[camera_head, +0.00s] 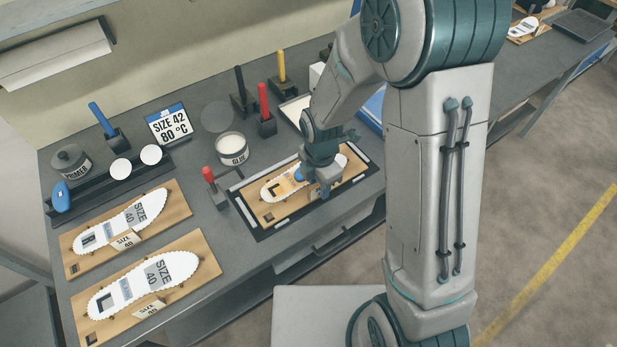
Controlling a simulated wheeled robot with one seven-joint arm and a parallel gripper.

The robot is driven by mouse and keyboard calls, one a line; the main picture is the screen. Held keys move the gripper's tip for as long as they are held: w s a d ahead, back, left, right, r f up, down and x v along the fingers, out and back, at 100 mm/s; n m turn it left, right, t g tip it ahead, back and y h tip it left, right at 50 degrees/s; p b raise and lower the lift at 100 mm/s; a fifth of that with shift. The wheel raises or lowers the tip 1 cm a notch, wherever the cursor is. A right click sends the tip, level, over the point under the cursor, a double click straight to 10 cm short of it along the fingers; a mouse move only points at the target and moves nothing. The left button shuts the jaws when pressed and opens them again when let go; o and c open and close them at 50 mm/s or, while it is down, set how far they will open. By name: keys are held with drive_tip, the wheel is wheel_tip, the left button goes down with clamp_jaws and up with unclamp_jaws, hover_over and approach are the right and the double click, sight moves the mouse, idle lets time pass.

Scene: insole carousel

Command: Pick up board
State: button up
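A wooden board (274,213) with a white insole (272,187) on it lies flat inside a black-edged frame (237,203) near the table's front edge. My gripper (322,188) points down over the middle of this board and hides part of the board and insole. Its fingers are small and partly hidden, so I cannot tell whether they touch the board or are open. Two more wooden boards with white insoles marked SIZE 40 lie at the left: a rear one (180,203) and a front one (207,267).
A red-handled clamp (210,188) stands just left of the frame. Behind are a glue tin (232,150), red (264,102), black and yellow-handled tools, a SIZE 42 80 °C sign (169,124), and a dark rack (100,188). My arm covers the right.

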drive_tip(key=shift+f, duration=0.1)
clamp_jaws()
idle(0.3)
